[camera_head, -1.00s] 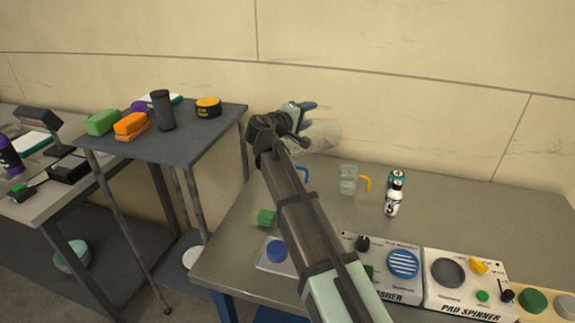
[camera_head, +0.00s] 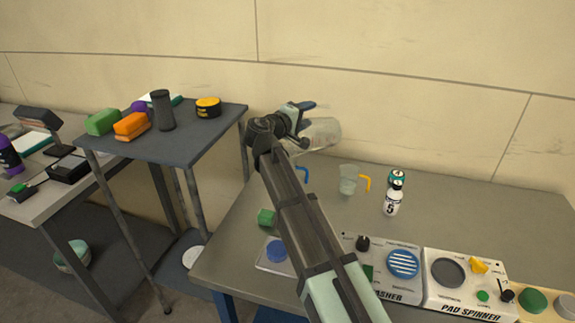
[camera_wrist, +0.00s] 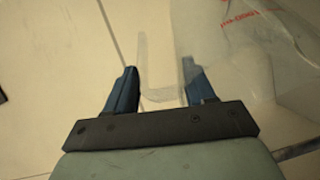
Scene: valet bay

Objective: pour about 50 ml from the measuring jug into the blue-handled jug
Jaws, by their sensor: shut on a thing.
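The clear measuring jug (camera_head: 322,131) is held in the air above the back left of the table, tipped well over on its side. In the wrist view its clear wall with red print (camera_wrist: 245,45) fills the upper right. My gripper (camera_wrist: 157,88) is shut on the jug's clear handle, which shows between the blue fingers. The blue-handled jug stands on the table below. Only its blue handle (camera_head: 304,174) shows clearly; my arm hides most of its body. I cannot see any liquid stream or the liquid levels.
A clear jug with a yellow handle (camera_head: 349,179) stands to the right, with small bottles (camera_head: 393,200) beyond it. A green block (camera_head: 266,217) and control panels (camera_head: 465,277) lie nearer. A raised grey shelf (camera_head: 190,145) stands at left; the wall is behind.

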